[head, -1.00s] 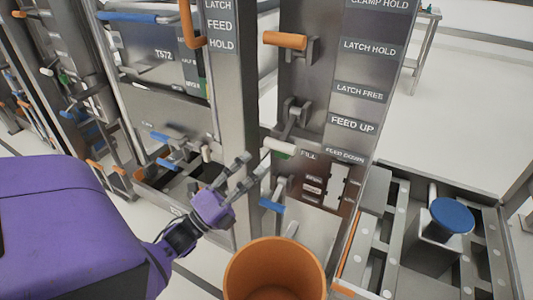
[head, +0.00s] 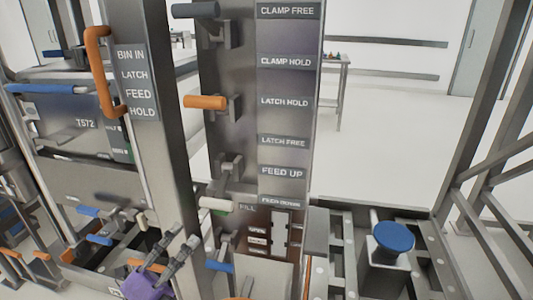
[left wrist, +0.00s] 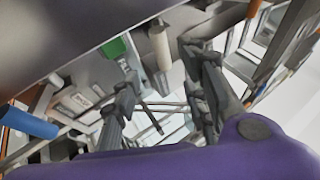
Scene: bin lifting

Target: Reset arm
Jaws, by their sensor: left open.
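My left gripper (head: 187,236) shows at the bottom of the head view, with dark fingers spread and a purple body cut by the lower edge. Its fingers are apart with nothing seen between them. A white-gripped lever (head: 217,204) is just above and right of the fingertips, on the machine column. The rest of my left arm is out of the head view. My right gripper is not in view.
A blue lever (head: 220,266) is below the white one. A blue round knob (head: 393,236) stands at right on a metal frame. Open floor (head: 400,150) lies behind.

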